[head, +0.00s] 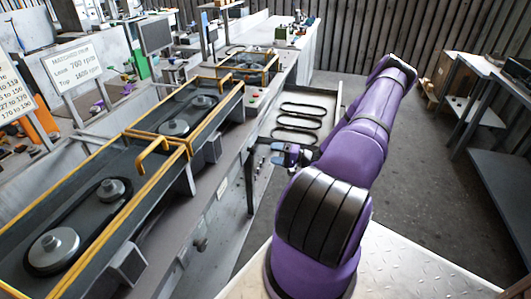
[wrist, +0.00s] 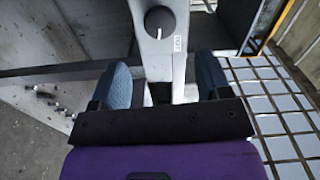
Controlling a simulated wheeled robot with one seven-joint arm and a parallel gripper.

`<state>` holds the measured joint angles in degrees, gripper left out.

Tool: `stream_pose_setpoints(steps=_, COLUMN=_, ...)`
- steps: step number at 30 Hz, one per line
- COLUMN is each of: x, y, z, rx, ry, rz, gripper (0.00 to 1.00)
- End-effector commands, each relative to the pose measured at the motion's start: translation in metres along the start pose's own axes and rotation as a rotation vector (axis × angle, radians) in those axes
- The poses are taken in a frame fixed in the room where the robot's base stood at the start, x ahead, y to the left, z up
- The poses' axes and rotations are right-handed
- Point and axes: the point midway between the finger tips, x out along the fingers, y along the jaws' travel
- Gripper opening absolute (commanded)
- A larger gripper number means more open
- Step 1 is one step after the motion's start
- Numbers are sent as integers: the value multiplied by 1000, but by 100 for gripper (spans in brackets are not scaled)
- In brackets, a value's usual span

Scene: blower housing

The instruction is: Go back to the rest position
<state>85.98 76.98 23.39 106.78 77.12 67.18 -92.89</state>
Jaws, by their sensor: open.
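My purple arm reaches forward from the lower middle of the head view, and its elbow bends at the upper right. My gripper (head: 290,155) hangs beside the front of the long grey bench (head: 222,205), left of the forearm. In the wrist view my gripper (wrist: 160,92) shows two blue-padded fingers set apart with nothing between them. Beyond the fingers is a grey panel with a black knob (wrist: 159,20). I cannot tell whether the fingers touch the panel.
Yellow-framed belt-and-pulley units (head: 82,222) stand along the bench. A tray with several black belts (head: 297,122) lies just beyond my gripper. A dark table (head: 500,185) stands at the right. The floor (head: 425,180) between is clear. White tiles (wrist: 285,120) show in the wrist view.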

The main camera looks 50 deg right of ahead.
Motion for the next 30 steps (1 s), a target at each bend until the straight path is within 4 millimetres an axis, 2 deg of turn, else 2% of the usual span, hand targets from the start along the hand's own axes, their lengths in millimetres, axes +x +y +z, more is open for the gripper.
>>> stream_pose_setpoints(steps=6, x=-14, y=0, z=0, rx=0, ry=0, rz=1, gripper=71)
stream_pose_setpoints(steps=24, x=-14, y=0, z=0, rx=0, ry=-1, rz=1, gripper=71)
stream_pose_setpoints(steps=28, x=-8, y=-10, z=2, rx=-3, ry=-39, rz=13, gripper=71)
stream_pose_setpoints(steps=30, x=1, y=-23, z=4, rx=-10, ry=-90, rz=31, gripper=71)
